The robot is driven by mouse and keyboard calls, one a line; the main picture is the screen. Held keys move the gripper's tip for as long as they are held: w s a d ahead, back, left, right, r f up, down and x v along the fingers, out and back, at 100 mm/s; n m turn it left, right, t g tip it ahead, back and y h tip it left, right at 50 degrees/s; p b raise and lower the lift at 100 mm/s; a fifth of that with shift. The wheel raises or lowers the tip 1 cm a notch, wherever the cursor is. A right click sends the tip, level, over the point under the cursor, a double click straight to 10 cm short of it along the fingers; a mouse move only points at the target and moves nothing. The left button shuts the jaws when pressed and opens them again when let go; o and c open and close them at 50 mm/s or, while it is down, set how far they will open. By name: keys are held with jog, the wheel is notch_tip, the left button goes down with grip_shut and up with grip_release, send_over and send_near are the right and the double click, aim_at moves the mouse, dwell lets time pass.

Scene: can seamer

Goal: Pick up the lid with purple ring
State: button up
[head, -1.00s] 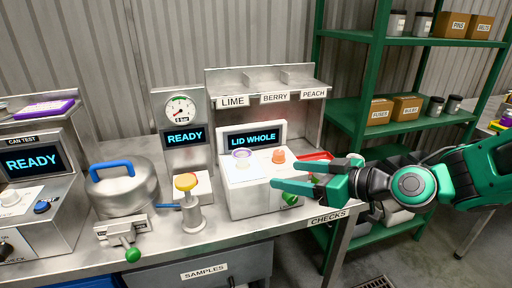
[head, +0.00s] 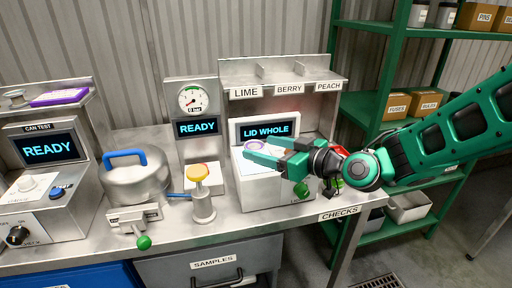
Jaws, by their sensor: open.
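The lid with the purple ring (head: 254,145) lies on top of the white check box (head: 262,190), below its screen reading LID WHOLE. My gripper (head: 260,149) is open, with its green fingers reaching in from the right over the box top. The fingertips are at the lid, and the near finger covers part of it. I cannot tell whether the fingers touch the lid.
A green knob (head: 301,189) is on the box front. A shelf labelled LIME, BERRY, PEACH (head: 282,75) rises behind.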

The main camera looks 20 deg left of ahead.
jog(key=shift+x, duration=1)
jog(key=c, duration=1.2)
